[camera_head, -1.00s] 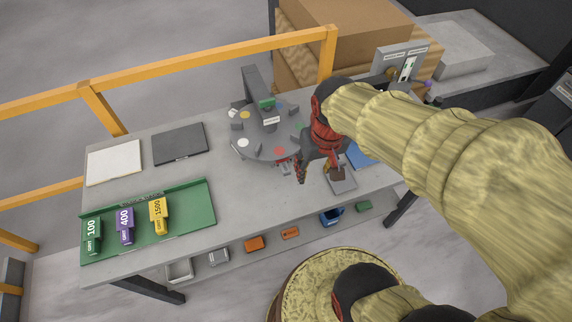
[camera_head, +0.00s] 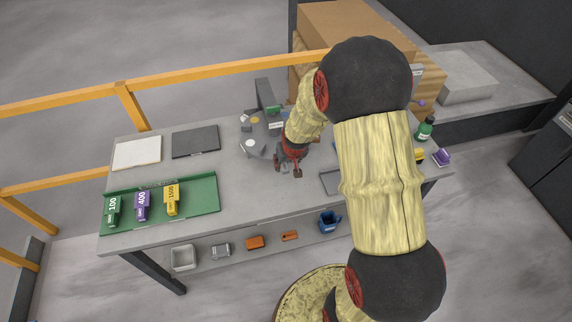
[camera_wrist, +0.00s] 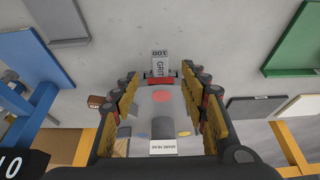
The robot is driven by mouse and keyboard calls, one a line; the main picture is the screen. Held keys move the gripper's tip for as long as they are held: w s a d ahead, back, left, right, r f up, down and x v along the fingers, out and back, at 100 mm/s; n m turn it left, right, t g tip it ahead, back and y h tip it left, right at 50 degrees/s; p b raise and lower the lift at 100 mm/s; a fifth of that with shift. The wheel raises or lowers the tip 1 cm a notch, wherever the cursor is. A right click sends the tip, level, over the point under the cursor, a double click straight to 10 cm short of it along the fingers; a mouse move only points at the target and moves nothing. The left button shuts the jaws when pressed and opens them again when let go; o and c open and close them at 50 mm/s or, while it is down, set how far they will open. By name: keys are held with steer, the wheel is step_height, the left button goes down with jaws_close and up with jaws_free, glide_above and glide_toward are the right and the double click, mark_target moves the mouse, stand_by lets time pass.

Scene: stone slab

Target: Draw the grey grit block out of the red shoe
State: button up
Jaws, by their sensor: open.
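The grey grit block (camera_wrist: 160,62), marked "GRIT 100", shows in the wrist view with one end at the red shoe (camera_wrist: 163,80). The shoe is at the rim of the grey round turntable (camera_wrist: 165,105). My gripper (camera_wrist: 162,74) is open, with one finger left and one right of the block and shoe. I cannot tell whether either finger touches them. In the head view my gripper (camera_head: 287,167) is at the near edge of the turntable (camera_head: 252,146), and the block and shoe cannot be made out clearly there.
A green tray (camera_head: 205,207) with green, purple and yellow grit blocks lies at the front left. A dark plate (camera_head: 195,141) and a white plate (camera_head: 137,153) lie behind it. A grey tray (camera_head: 330,182) lies to the right. A yellow rail (camera_head: 215,71) runs behind the bench.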

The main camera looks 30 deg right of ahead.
mark_target(285, 168)
steer(key=x, duration=0.6)
steer(key=shift+w+f+b, duration=0.1)
steer(key=shift+f+b, duration=0.2)
steer(key=shift+f, duration=0.1)
steer(key=shift+c, duration=0.4)
jaws_close()
